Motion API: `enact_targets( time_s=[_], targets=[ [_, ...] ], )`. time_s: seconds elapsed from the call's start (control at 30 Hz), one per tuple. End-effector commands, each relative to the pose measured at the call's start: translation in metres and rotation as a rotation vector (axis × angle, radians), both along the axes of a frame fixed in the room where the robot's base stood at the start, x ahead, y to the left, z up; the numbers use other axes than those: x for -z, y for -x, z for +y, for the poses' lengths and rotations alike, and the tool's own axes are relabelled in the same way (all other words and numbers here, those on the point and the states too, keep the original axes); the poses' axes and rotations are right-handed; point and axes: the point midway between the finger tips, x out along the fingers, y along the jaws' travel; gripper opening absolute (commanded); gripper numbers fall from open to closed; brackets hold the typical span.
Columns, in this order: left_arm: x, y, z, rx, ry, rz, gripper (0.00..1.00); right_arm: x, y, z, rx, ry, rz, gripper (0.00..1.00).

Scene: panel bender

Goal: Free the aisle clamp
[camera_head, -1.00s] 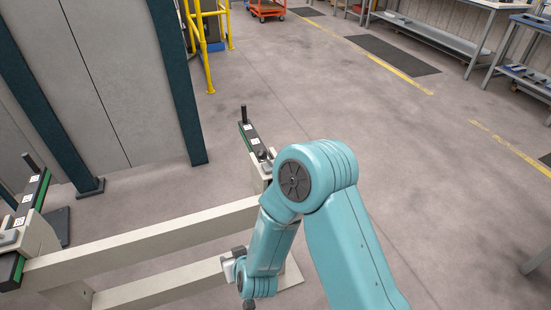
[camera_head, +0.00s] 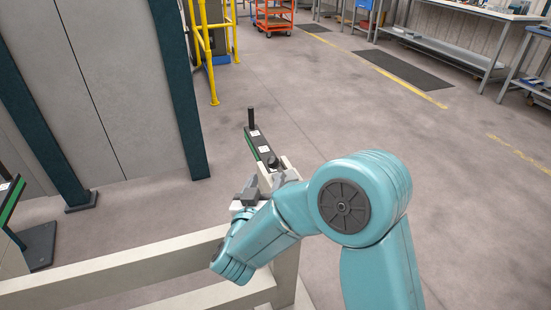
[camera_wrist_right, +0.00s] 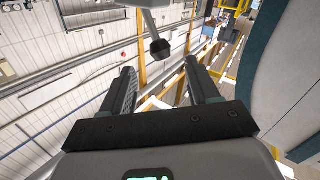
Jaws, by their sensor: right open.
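The clamp at the aisle end (camera_head: 272,163) sits on a dark and green bar (camera_head: 259,141) with white labels and a black upright post, at the end of a beige frame. My right gripper (camera_head: 250,194) is at the near side of this clamp, partly hidden by my wrist. In the right wrist view my right gripper (camera_wrist_right: 160,72) is open, its two dark fingers apart. A pale part with a black knob (camera_wrist_right: 160,48) shows ahead, between and beyond the fingertips. I cannot tell whether they touch it. My left gripper is not in view.
The beige frame's rail (camera_head: 120,283) runs across the front. A grey panel cabinet (camera_head: 120,90) with dark teal posts stands at left. Another green-edged bar (camera_head: 10,200) is at the left edge. Yellow railing (camera_head: 210,60) and an orange cart (camera_head: 275,14) stand behind.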

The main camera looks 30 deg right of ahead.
Motion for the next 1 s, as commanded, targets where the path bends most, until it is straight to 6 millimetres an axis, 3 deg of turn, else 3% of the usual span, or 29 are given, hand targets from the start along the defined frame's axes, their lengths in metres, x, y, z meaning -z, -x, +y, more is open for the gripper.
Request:
enact_targets(
  time_s=[0.2,0.4,0.83,0.87,1.0],
  targets=[
    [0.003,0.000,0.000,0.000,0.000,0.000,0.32,0.001,-0.035,-0.039,0.004,0.001,-0.001,0.60],
    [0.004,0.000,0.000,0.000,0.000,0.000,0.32,0.001,-0.059,-0.064,0.001,0.000,-0.001,0.60],
    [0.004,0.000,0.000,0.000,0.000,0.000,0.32,0.001,-0.071,-0.076,-0.002,0.000,0.001,0.60],
    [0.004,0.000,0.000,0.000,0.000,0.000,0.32,0.001,-0.071,-0.076,-0.002,0.000,0.001,0.57],
    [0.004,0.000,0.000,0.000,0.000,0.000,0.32,0.001,-0.071,-0.075,-0.002,0.000,0.001,0.12]
  ],
)
